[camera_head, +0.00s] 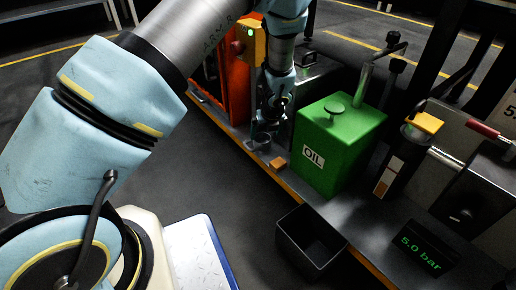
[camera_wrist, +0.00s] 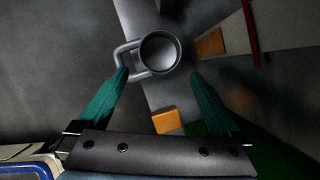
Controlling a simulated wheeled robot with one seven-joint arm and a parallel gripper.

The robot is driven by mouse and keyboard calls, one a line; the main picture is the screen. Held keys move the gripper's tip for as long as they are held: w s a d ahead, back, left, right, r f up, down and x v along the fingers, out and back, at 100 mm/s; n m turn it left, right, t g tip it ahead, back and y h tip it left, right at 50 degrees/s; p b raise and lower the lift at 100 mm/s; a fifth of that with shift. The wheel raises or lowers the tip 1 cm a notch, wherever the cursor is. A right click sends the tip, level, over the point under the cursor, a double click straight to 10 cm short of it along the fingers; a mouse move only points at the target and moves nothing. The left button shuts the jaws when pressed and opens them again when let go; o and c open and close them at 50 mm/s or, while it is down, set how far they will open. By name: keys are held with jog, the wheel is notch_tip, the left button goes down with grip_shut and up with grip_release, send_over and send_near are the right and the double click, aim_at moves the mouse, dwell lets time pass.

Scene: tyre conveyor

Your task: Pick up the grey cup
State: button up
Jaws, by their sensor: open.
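The grey cup (camera_wrist: 160,52) stands upright near the edge of the conveyor ledge, seen from above in the wrist view, with its handle pointing left. In the head view the cup (camera_head: 258,141) is small and dark, just below my gripper (camera_head: 266,128). In the wrist view my gripper (camera_wrist: 158,78) is open, with one green finger on each side of the cup's near side. The left fingertip is close to the handle; I cannot tell whether it touches. The right fingertip is apart from the cup.
A small orange block (camera_head: 278,163) lies beside the cup, and also shows in the wrist view (camera_wrist: 167,120). A green oil can (camera_head: 338,145) stands to the right. An open black bin (camera_head: 310,243) is in front of the ledge. An orange-red cabinet (camera_head: 224,75) stands behind left.

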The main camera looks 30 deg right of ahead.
aim_at(263, 141)
jog(key=b+x, duration=0.4)
jog(key=x, duration=0.3)
jog(key=shift+w+f, duration=0.1)
jog(key=c, duration=1.3)
jog(key=shift+c, duration=0.2)
